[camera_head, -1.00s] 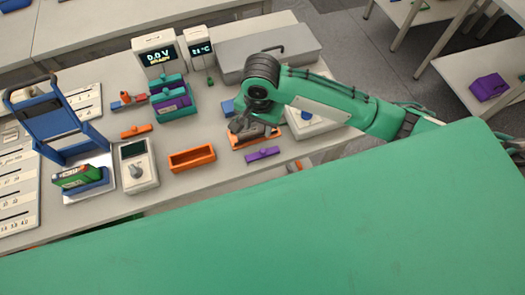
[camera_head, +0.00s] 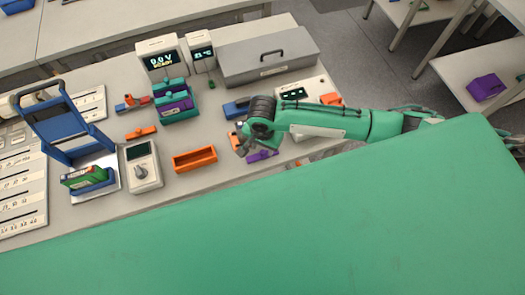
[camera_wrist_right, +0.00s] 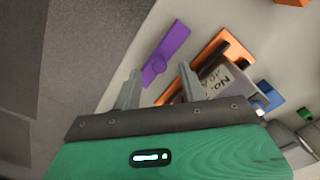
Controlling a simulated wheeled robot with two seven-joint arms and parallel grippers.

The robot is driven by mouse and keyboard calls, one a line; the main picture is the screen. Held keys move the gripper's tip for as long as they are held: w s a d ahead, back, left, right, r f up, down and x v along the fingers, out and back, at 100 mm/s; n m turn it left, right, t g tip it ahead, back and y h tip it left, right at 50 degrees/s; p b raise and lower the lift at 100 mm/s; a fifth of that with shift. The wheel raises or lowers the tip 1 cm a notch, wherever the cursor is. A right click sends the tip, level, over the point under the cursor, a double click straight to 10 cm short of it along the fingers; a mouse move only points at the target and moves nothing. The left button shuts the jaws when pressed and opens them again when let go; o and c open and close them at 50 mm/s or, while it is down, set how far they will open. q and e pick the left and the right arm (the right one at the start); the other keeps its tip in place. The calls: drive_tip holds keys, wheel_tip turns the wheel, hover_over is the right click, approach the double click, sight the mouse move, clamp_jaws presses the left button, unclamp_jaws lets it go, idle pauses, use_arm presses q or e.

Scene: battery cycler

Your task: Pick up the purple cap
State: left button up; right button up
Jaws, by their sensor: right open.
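The purple cap (camera_head: 262,155) lies flat on the table near its front edge, partly hidden by my right gripper in the head view. My right gripper (camera_head: 243,150) is above the table beside the cap. Its two fingers (camera_wrist_right: 160,72) are apart in the wrist view, with nothing held between them. My left gripper is not in view.
An orange tray (camera_wrist_right: 218,55) holding a labelled grey block (camera_wrist_right: 215,82) lies right beside the cap. An empty orange tray (camera_head: 194,159) and a grey meter (camera_head: 143,165) stand to the left. A large grey case (camera_head: 268,55) is at the back.

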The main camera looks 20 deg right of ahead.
sight(263, 154)
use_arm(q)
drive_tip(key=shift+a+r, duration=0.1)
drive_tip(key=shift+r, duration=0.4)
use_arm(e)
drive_tip(key=shift+f, duration=1.25)
clamp_jaws()
